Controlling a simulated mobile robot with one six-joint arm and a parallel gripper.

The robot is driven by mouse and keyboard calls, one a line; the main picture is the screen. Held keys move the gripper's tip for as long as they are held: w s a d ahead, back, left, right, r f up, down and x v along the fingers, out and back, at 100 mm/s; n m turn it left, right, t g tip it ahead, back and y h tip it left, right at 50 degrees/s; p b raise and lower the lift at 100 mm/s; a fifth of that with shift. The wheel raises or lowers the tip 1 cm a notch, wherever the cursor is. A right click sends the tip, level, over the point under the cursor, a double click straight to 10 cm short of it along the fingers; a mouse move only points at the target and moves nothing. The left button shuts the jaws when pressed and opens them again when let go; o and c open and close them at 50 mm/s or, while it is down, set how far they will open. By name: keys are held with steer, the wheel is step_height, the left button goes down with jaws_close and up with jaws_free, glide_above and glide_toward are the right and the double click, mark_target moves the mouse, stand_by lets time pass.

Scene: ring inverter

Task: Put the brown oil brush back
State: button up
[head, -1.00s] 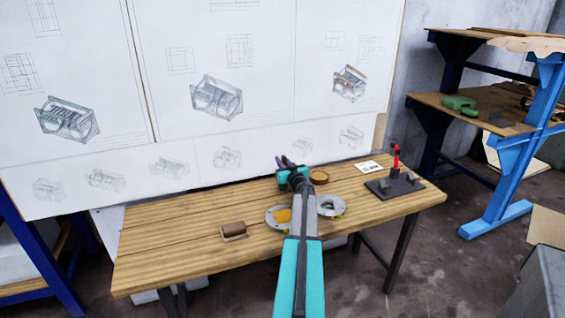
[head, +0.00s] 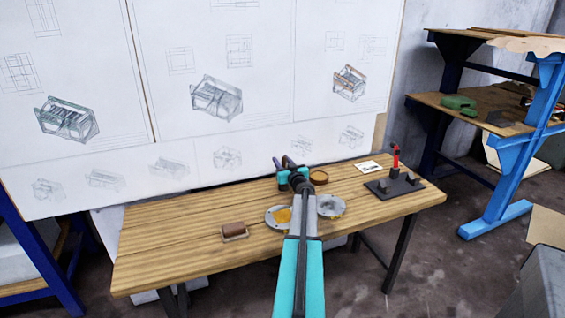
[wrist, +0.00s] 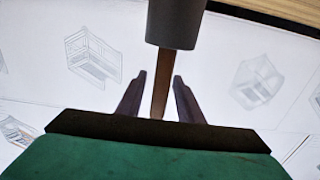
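In the wrist view, my gripper's (wrist: 158,76) two dark fingers stand apart. A brown bar (wrist: 159,92), perhaps the brush handle, runs between them with a visible gap on each side. A grey cylinder (wrist: 176,22) adjoins the bar at the top of that view; its far end is out of frame. In the head view, my gripper (head: 284,162) is over the back middle of the wooden table (head: 170,255), near the round brown dish (head: 319,177). I cannot make out the brush there, nor whether it is standing or held.
A brown block on a small tray (head: 234,231) sits on the left. Two round grey dishes, one with orange contents (head: 283,215), the other (head: 331,206) beside it, lie below my arm. A black plate (head: 393,188) bears a red-handled tool. A drawing board (head: 220,150) stands behind. The table's left is clear.

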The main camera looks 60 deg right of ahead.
steer(key=v, duration=1.1)
steer(key=shift+s+a, duration=0.25)
steer(key=shift+s, duration=0.05)
steer(key=shift+r, duration=0.1)
stand_by(0.7)
